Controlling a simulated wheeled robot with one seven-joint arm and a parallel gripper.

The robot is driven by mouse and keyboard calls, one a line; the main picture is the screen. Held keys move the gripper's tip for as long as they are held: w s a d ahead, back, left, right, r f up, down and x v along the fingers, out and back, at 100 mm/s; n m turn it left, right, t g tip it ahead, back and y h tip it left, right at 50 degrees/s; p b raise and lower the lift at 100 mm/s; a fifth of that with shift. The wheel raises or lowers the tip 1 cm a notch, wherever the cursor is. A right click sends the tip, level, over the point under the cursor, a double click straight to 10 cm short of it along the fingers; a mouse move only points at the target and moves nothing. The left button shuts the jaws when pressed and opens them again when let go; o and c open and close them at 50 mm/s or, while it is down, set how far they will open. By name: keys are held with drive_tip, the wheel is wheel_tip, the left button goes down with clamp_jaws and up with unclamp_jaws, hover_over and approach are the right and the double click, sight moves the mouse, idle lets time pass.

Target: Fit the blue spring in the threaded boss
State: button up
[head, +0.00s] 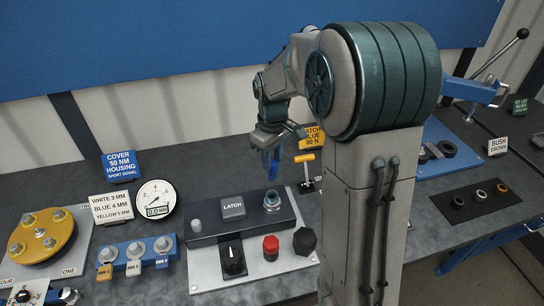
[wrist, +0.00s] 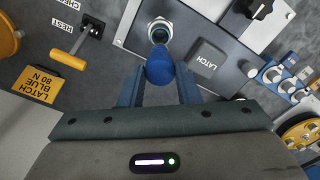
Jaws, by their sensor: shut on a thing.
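My gripper (head: 269,150) hangs above the back of the black latch block, with its fingers pointing down. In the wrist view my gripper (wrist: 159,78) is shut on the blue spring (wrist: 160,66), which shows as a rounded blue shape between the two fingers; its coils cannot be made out. The threaded boss (head: 272,200) is a short metal ring with an open bore at the right end of the black block. In the wrist view the boss (wrist: 160,29) is just beyond the spring's end. In the head view a gap separates the gripper from the boss.
The grey LATCH button (head: 233,208) stands beside the boss. On the pale plate in front are a black switch (head: 233,259), a red knob (head: 271,247) and a black knob (head: 304,241). A yellow-handled lever (head: 305,158) and a yellow sign (head: 311,139) stand behind.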

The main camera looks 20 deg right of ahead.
sight(272, 172)
drive_tip(key=shift+f+b, duration=1.85)
drive_tip(key=shift+f, duration=0.8)
drive_tip(key=shift+f, duration=2.7)
idle(0.4)
drive_tip(key=o, duration=0.9)
wheel_tip(272, 172, up, 14)
drive_tip(key=shift+f+b, duration=0.1)
drive_tip(key=shift+b, duration=0.8)
